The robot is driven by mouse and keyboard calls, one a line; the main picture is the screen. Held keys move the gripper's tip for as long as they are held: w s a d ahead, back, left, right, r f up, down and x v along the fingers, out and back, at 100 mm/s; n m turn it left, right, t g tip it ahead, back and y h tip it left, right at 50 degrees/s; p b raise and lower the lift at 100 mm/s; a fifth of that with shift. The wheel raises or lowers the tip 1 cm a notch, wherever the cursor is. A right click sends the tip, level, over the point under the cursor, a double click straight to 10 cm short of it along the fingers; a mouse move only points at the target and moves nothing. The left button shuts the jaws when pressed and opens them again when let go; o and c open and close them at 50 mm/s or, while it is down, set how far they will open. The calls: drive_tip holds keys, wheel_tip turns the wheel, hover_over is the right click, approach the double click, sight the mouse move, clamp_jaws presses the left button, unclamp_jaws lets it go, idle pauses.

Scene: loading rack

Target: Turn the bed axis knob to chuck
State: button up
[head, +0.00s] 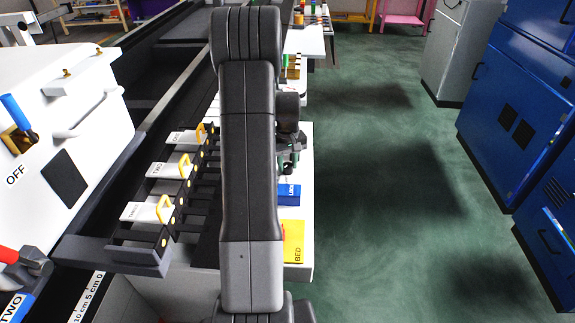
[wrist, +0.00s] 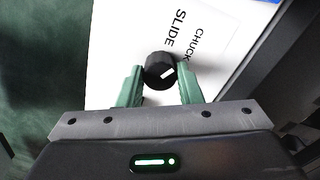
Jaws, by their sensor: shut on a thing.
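The axis knob (wrist: 158,64) is black and round with a short white mark on its lower right part, slanting up to the right in the wrist view. My gripper (wrist: 160,80) has green fingers, one on each side of the knob, and is shut on it. The white panel (wrist: 115,50) around it carries the printed words SLIDE (wrist: 174,28) and CHUCK (wrist: 196,42) above and to the upper right of the knob. In the head view my gripper (head: 289,163) is partly hidden by my arm, and the knob cannot be made out.
A blue LOCK block (head: 289,193) and a yellow BED plate (head: 294,241) are on the white surface near my arm. White labelled plates with yellow handles (head: 168,166) stand left of my arm. Blue cabinets (head: 515,105) stand right; the green floor between is clear.

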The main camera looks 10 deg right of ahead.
sight(288, 165)
drive_tip(key=shift+m, duration=0.8)
drive_tip(key=o, duration=1)
wheel_tip(288, 165, up, 14)
drive_tip(key=shift+f+b, duration=0.1)
drive_tip(key=shift+b, duration=0.3)
